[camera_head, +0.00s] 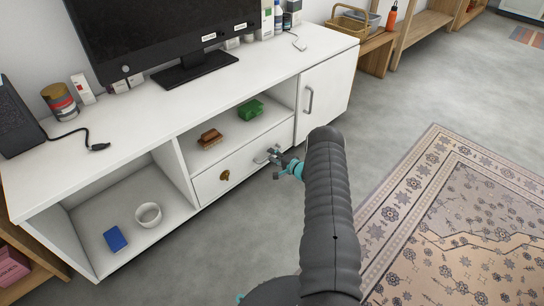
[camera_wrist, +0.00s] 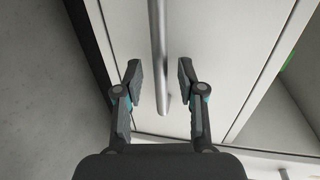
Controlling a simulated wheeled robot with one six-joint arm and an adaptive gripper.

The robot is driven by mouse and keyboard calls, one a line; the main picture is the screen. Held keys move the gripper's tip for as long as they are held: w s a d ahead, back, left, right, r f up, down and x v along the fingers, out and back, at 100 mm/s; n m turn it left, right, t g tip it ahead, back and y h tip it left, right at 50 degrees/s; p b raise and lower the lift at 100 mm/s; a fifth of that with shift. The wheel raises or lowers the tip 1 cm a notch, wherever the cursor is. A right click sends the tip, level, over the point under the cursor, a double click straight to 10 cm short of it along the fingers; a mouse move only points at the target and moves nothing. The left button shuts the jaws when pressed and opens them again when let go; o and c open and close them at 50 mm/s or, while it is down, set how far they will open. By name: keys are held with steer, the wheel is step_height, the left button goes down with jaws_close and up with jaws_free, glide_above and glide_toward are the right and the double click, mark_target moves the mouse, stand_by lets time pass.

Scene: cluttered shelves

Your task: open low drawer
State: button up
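The low drawer (camera_head: 240,168) is a white front under the middle shelf opening of a white cabinet. It looks shut and carries a dark gold ornament (camera_head: 225,175). Its silver bar handle (camera_head: 262,159) shows on the right part of the front and also in the wrist view (camera_wrist: 158,40). My gripper (camera_wrist: 160,78) is open, with one finger on each side of the bar's end. I see gaps between the fingers and the bar. In the head view my gripper (camera_head: 276,157) is at the handle, and my arm hides part of the floor.
A cabinet door (camera_head: 323,92) with its own handle (camera_head: 309,100) stands right of the drawer. The left compartment holds a white bowl (camera_head: 148,214). Grey floor (camera_head: 395,105) before the cabinet is clear.

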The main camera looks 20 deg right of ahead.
steer(key=shift+w+a+f, duration=0.1)
steer(key=shift+w+a, duration=0.15)
steer(key=shift+w, duration=0.35)
jaws_close()
steer(key=shift+d, duration=0.2)
steer(key=shift+a, duration=0.15)
steer(key=f+v, duration=0.2)
steer(key=v, duration=0.8)
steer(key=s+f+b+v, duration=0.1)
steer(key=f+v, duration=0.1)
steer(key=v, duration=0.8)
steer(key=shift+s+d, duration=0.2)
steer(key=shift+s, duration=0.1)
steer(key=shift+f, duration=0.1)
jaws_free()
